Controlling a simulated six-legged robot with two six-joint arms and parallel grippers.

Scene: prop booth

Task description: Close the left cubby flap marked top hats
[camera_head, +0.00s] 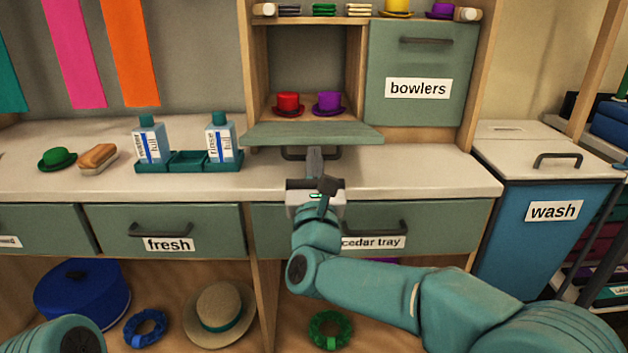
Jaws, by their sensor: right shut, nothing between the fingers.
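The left cubby flap (312,133) is a green panel hinged down and standing out over the counter, so its cubby is open. Its face is turned away and no top hats label shows. Its dark bar handle (293,154) hangs under the front edge. A red top hat (288,103) and a purple top hat (327,103) stand inside the cubby. My right gripper (314,158) is shut and empty, its fingertips at the handle below the flap; whether they touch it I cannot tell. Only part of my left arm shows at the bottom left; its gripper is out of view.
The bowlers flap (421,70) beside it is shut. Two bottles stand in a green caddy (188,160) on the counter left of the flap. A brush (98,158) and a green hat (58,159) lie farther left. The wash bin (540,225) stands at the right.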

